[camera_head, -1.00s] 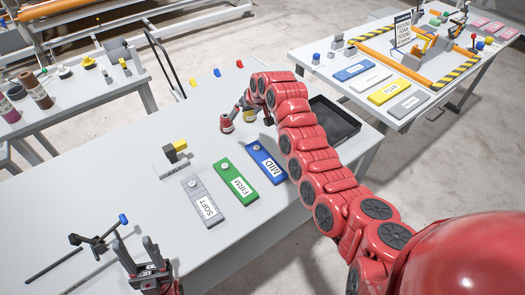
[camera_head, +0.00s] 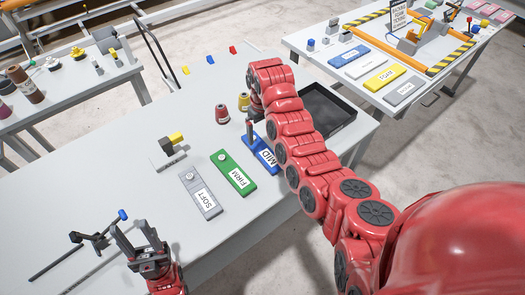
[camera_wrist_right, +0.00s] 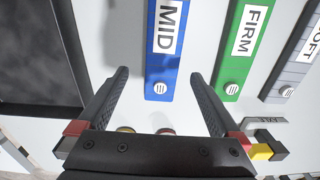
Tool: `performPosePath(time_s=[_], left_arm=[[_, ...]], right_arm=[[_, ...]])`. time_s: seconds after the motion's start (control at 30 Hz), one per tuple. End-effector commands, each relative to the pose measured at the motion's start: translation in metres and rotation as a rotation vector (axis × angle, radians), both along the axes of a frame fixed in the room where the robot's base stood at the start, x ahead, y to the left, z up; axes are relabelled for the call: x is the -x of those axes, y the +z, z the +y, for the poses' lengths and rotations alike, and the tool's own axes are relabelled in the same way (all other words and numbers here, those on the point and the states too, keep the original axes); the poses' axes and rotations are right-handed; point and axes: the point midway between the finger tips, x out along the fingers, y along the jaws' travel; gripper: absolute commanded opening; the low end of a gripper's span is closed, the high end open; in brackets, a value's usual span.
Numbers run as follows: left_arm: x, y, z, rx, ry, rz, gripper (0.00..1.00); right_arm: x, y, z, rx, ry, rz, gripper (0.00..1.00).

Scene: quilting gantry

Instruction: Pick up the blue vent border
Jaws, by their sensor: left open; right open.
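A blue strip labelled MID (camera_head: 266,157) lies flat on the near table, partly hidden by my right arm. In the right wrist view the blue strip (camera_wrist_right: 164,60) shows its white label and a round pale knob at the near end. My right gripper (camera_head: 251,132) is open and empty above the knob end; in the wrist view its fingers (camera_wrist_right: 158,76) stand either side of the strip's line. My left gripper (camera_head: 131,232) is open and empty at the front left of the table.
A green FIRM strip (camera_head: 232,176) and a grey SOFT strip (camera_head: 200,193) lie left of the blue one. A black tray (camera_head: 345,103) sits to the right. Red (camera_head: 222,114) and yellow (camera_head: 243,102) spools stand behind. A far table holds another blue bar (camera_head: 348,56).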

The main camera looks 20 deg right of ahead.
Motion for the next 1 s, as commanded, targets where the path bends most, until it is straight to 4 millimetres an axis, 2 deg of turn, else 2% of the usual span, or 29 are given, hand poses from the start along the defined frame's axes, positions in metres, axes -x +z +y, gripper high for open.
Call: performPosePath(time_s=[0.03, 0.27, 0.47, 0.53, 0.7, 1.0], left_arm=[[0.0, 0.008, 0.0, 0.0, 0.0, 0.0, 0.5], [0.0, 0.015, 0.0, 0.0, 0.0, 0.0, 0.5], [0.0, 0.039, 0.0, 0.0, 0.0, 0.0, 0.5], [0.0, 0.037, 0.0, 0.0, 0.0, 0.0, 0.5], [0.0, 0.039, 0.0, 0.0, 0.0, 0.0, 0.5], [0.0, 0.039, 0.0, 0.0, 0.0, 0.0, 0.5]], right_arm=[[0.0, -0.003, -0.001, 0.001, 0.0, 0.002, 1.0], [0.0, -0.02, 0.0, 0.0, 0.0, -0.004, 1.0], [0.007, -0.042, 0.003, 0.0, -0.001, 0.003, 1.0], [0.005, -0.053, 0.003, 0.003, 0.001, -0.002, 1.0], [0.005, -0.067, 0.004, 0.0, 0.001, -0.002, 1.0], [0.005, -0.072, 0.004, -0.001, -0.001, -0.004, 1.0]])
